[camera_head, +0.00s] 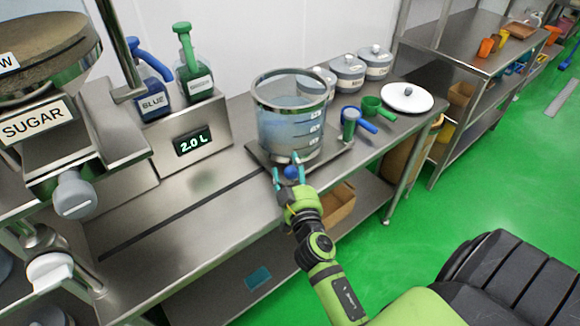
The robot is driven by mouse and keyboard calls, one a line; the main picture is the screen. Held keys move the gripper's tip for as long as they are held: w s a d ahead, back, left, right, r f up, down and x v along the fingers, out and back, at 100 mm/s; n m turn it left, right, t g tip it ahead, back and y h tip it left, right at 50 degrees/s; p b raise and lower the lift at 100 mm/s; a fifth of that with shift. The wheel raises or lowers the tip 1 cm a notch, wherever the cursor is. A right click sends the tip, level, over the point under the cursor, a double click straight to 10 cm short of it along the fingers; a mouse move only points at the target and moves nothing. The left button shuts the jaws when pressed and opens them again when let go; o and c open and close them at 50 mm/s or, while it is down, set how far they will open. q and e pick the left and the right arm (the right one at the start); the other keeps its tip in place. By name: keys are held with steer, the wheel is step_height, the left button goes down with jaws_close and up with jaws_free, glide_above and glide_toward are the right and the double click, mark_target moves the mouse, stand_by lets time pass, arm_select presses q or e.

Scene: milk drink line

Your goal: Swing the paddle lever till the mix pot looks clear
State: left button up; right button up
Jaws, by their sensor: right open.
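The mix pot (282,133) is a clear, marked cylinder with a metal rim, standing on a plate on the steel bench. Its lower part holds a hazy blue-grey liquid with uneven tone. My right gripper (289,171) is at the front of the pot's base, its teal fingers apart. A small blue knob (291,172) shows between the fingers and may be the end of the paddle lever. The rest of the lever is hidden or too small to tell, and I cannot tell whether the fingers touch the knob. My left gripper is out of view.
A blue dispenser (151,104) and a green one (195,84) stand behind a display (192,142) reading 2.0 L. Blue and green scoops (373,105) and a white lid (406,98) lie right of the pot. The bench front-left is clear. Lidded canisters (347,73) stand behind.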

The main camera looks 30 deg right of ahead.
steer(key=shift+s, duration=0.15)
steer(key=c, duration=0.4)
steer(key=shift+r, duration=0.1)
jaws_close()
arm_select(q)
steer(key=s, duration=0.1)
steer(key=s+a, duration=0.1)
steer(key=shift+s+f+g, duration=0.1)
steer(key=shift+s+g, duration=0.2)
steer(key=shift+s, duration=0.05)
